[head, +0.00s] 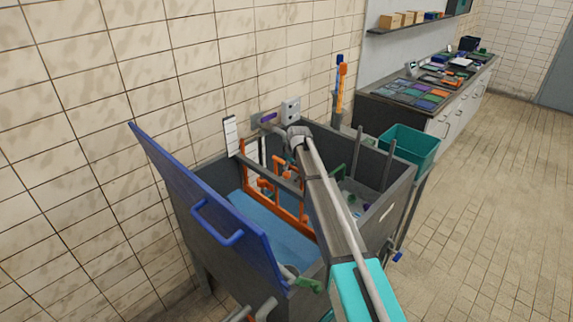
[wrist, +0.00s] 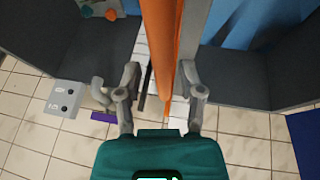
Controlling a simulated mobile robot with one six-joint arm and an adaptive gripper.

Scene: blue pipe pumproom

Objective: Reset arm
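My arm (head: 335,215) reaches from the bottom of the head view across a dark grey open tank. Its far end lies near the tank's back wall, and the fingers cannot be made out there. In the wrist view my gripper (wrist: 161,80) has its two grey fingers spread apart. An orange bar (wrist: 163,40) passes through the gap between them in the picture, with space beside each finger. I cannot tell how far below the fingers it lies. No object is seen held.
The tank (head: 385,205) has a raised blue lid (head: 205,190) with a handle, and an orange frame (head: 285,212) inside. A grey switch box (wrist: 64,96) is on the tiled wall. A teal bin (head: 408,148) and a cluttered counter (head: 425,85) stand right. The right floor is clear.

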